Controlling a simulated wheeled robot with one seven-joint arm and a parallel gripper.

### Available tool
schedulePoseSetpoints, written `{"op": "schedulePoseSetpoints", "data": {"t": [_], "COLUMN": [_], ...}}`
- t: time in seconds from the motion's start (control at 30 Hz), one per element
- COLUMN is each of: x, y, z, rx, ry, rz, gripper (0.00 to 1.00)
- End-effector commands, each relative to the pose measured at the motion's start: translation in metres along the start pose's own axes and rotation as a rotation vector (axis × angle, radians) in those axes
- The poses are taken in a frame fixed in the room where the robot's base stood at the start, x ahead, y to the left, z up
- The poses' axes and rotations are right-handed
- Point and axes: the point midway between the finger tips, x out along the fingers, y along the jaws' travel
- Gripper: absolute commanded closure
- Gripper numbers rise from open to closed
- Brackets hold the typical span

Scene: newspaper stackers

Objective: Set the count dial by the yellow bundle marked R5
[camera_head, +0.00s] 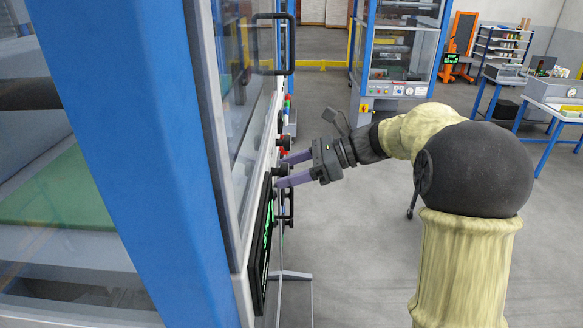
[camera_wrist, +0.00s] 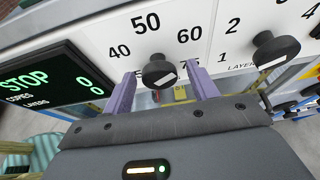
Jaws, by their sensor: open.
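The count dial (camera_wrist: 159,71) is a black knob on a white panel, with 40, 50 and 60 printed around it and other figures partly hidden. My gripper (camera_head: 283,172) is open at the machine's control panel. In the wrist view its two purple fingers stand on either side of the knob; I cannot tell whether they touch it. The knob's pointer setting is unclear. The dark display (camera_wrist: 48,80) left of the dial shows STOP, COPIES and LAYERS with green figures. No yellow bundle marked R5 can be made out in either view.
A second black knob (camera_wrist: 275,50), for layers, sits right of the count dial. A black door handle (camera_head: 290,45) projects above the panel. The machine's blue post (camera_head: 140,150) fills the left. Another blue-framed machine (camera_head: 400,60) stands behind. Grey floor (camera_head: 345,260) is open below my arm.

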Motion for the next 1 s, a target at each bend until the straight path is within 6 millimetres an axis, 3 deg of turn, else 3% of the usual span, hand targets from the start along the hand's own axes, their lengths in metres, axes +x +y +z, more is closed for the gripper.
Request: {"op": "schedulePoseSetpoints", "data": {"t": [0.17, 0.4, 1.0], "x": [-0.0002, -0.0005, 0.0002], "y": [-0.0001, -0.0001, 0.0008], "z": [-0.0002, -0.0001, -0.0034], "rx": [0.0, 0.0, -0.134], "ry": [0.0, 0.0, -0.001], "rz": [0.0, -0.001, -0.059], "gripper": [0.41, 0.85, 0.85]}}
